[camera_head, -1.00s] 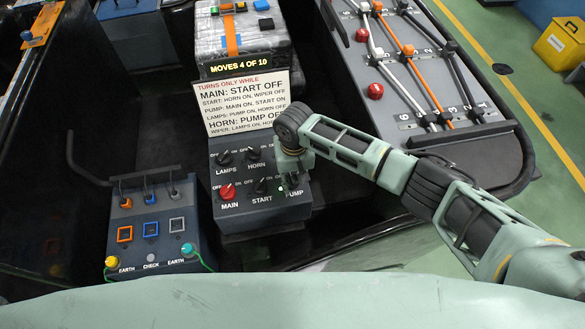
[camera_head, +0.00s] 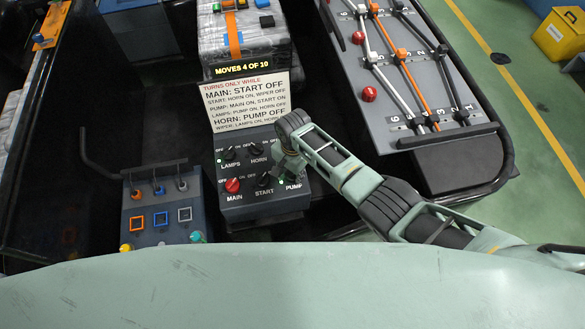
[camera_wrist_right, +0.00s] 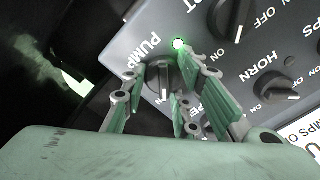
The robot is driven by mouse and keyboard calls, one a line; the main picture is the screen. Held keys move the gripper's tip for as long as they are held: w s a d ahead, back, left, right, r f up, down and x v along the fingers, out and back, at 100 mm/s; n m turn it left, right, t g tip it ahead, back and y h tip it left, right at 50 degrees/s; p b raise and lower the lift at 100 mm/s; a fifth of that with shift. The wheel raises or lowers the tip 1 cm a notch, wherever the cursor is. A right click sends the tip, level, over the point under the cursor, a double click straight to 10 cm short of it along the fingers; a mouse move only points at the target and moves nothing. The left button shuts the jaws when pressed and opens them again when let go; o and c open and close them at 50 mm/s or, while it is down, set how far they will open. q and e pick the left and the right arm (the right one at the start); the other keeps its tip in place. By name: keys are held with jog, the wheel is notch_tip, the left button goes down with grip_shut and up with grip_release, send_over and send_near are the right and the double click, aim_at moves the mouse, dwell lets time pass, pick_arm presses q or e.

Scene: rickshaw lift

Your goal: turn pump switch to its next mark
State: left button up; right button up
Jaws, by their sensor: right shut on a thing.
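The switch panel (camera_head: 245,202) is a dark grey box with labelled knobs. The pump switch (camera_wrist_right: 158,78), a dark knob, is at its front right corner, beside a lit green lamp (camera_wrist_right: 178,44). My right gripper (camera_wrist_right: 170,88) is shut on the pump switch, with green fingers on either side of it. In the head view the wrist (camera_head: 291,150) covers the pump switch and its pointer. The red main knob (camera_head: 232,185), start knob (camera_head: 264,180), lamps knob (camera_head: 229,153) and horn knob (camera_head: 254,149) are uncovered. My left gripper is out of view.
A sign (camera_head: 246,104) behind the panel lists turning conditions; the display (camera_head: 242,70) above it reads MOVES 4 OF 10. A box with coloured squares (camera_head: 160,222) stands left. A lever board (camera_head: 400,75) with red knobs stands right, beyond my right arm.

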jog(key=shift+s+d+f+m, duration=0.15)
jog(key=shift+d+m, duration=0.2)
jog(key=shift+m, duration=0.25)
jog(key=o, duration=0.8)
jog(key=shift+o, duration=1)
jog(key=shift+s, duration=0.1)
jog(key=shift+a, duration=0.1)
jog(key=shift+r, duration=0.3)
jog(key=shift+a+r, duration=0.1)
jog(key=shift+r, duration=0.15)
notch_tip(320, 180, up, 11)
jog(key=shift+r, duration=0.1)
